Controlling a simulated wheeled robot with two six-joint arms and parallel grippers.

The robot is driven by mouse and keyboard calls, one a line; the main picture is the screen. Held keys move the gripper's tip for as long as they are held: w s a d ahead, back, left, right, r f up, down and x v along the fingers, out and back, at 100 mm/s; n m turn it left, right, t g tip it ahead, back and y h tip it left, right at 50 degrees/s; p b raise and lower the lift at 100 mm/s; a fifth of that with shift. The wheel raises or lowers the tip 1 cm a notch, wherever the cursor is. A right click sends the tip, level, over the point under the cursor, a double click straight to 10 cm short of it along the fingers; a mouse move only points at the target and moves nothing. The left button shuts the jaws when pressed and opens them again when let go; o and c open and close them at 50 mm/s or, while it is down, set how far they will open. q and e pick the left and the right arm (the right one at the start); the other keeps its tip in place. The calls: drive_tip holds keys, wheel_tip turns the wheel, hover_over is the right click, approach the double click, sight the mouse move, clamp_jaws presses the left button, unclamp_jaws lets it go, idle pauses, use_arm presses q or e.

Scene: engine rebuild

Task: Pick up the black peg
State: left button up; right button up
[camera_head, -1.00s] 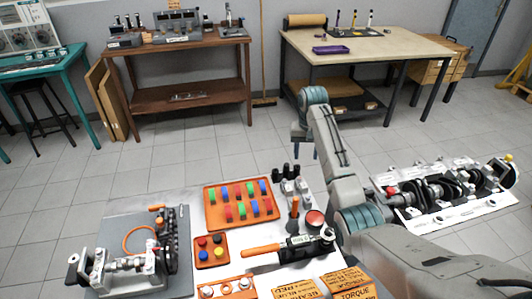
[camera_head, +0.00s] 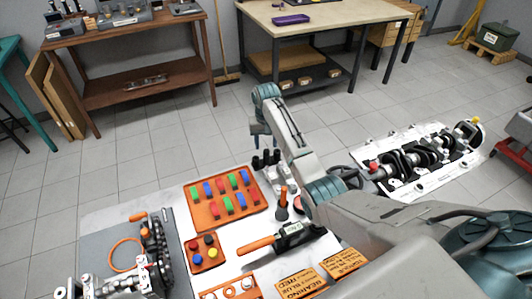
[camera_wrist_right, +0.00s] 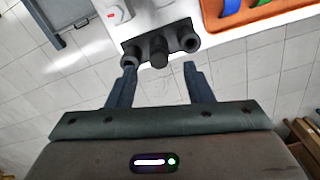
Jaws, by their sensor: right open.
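A small orange tray (camera_head: 222,262) holds round pegs of several colours; the dark one there looks like a black peg (camera_head: 208,240). Separately, three upright black cylinders (camera_head: 266,160) stand at the bench's far edge; the frames do not settle which is the black peg of the task. My right gripper (camera_head: 262,138) is open and empty, just beyond the cylinders in the head view. In the right wrist view, its spread fingers (camera_wrist_right: 157,80) point at the black cylinders (camera_wrist_right: 158,52), which lie just past the fingertips, not between them. My left gripper is out of view.
A larger orange tray (camera_head: 199,217) of coloured blocks lies left of the cylinders. An orange-handled tool (camera_head: 258,243) and an upright orange-handled tool (camera_head: 282,205) are nearby. A crankshaft assembly (camera_head: 415,158) is at right. Tiled floor lies beyond the bench edge.

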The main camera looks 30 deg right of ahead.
sight(267, 150)
wheel_tip(267, 150, down, 2)
drive_tip(key=shift+s+f+p, duration=0.1)
drive_tip(key=shift+s+p, duration=0.05)
drive_tip(key=shift+p, duration=0.15)
drive_tip(key=shift+f, duration=0.5)
drive_tip(key=shift+c, duration=0.2)
clamp_jaws()
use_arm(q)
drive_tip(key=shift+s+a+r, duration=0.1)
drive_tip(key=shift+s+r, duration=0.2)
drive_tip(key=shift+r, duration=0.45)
